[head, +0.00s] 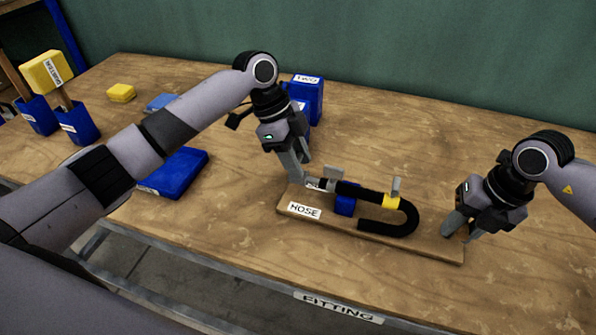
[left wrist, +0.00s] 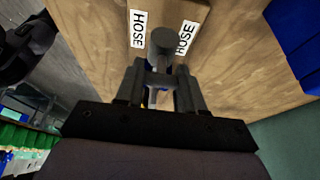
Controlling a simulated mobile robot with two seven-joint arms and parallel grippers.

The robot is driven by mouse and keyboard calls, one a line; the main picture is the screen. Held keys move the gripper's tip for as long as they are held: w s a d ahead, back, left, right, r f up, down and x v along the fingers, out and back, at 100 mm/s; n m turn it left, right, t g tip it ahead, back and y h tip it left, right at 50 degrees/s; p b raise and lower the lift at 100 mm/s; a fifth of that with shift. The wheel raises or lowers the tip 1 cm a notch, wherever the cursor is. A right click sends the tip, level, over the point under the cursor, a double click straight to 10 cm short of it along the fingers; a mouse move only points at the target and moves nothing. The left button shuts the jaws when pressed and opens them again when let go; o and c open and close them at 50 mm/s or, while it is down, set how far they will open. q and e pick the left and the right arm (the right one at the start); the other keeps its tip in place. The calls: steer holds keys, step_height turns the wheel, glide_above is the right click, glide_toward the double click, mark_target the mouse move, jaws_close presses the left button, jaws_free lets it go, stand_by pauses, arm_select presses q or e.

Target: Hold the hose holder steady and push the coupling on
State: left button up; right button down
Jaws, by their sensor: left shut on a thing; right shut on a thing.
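The hose holder is a wooden board (head: 425,244) with a HOSE label, lying on the bench. A black hose (head: 408,222) bends in a U on it, held by a blue block (head: 345,204) and a yellow clamp (head: 391,201). My left gripper (head: 301,178) is shut on the grey coupling (left wrist: 161,42) at the hose's left end. The coupling lines up with the hose end; how far it is on, I cannot tell. The left gripper also shows in the left wrist view (left wrist: 159,72). My right gripper (head: 459,231) is shut on the board's right end.
A blue bin (head: 305,95) stands behind my left gripper. The FITTING label (head: 338,307) is on the bench's front edge.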

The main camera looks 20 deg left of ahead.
arm_select(q)
steer(key=shift+s+d, duration=0.1)
steer(key=shift+d, duration=1.4)
arm_select(e)
steer(key=shift+a, duration=0.15)
arm_select(q)
steer(key=o, duration=1.3)
steer(key=shift+c, duration=0.2)
steer(key=v, duration=1.2)
steer(key=shift+a, duration=0.1)
arm_select(e)
steer(key=c, duration=0.8)
jaws_free()
steer(key=shift+o, duration=0.2)
